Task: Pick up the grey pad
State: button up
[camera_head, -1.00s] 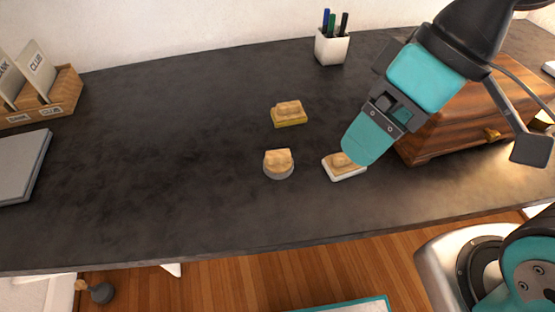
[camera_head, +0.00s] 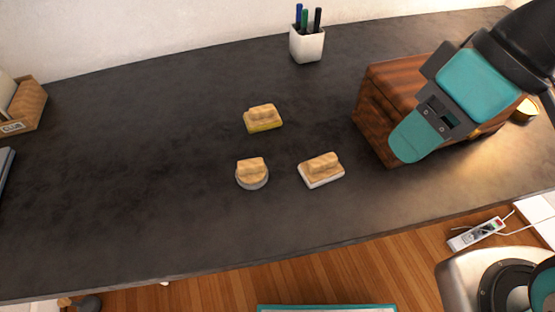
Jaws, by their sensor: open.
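The grey pad (camera_head: 252,174) is a round grey disc with a light wooden grip on top. It sits on the dark desk (camera_head: 120,190), left of the white pad and in front of the yellow one. My gripper (camera_head: 408,148) is up to the right of the pads, in front of the wooden box, and apart from the grey pad. Its teal finger side faces the camera, and nothing shows held in it. The gap between the fingers is hidden.
A white rectangular pad (camera_head: 321,170) and a yellow pad (camera_head: 263,118) have similar wooden grips. A wooden box (camera_head: 385,95) stands at right. A white pen cup (camera_head: 307,43) is at the back. A wooden card holder (camera_head: 24,105) is at far left. The desk's left middle is clear.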

aim_at(251, 175)
jog(key=z, duration=0.05)
jog(key=k, duration=0.6)
jog(key=u, duration=0.7)
jog(key=i, duration=0.5)
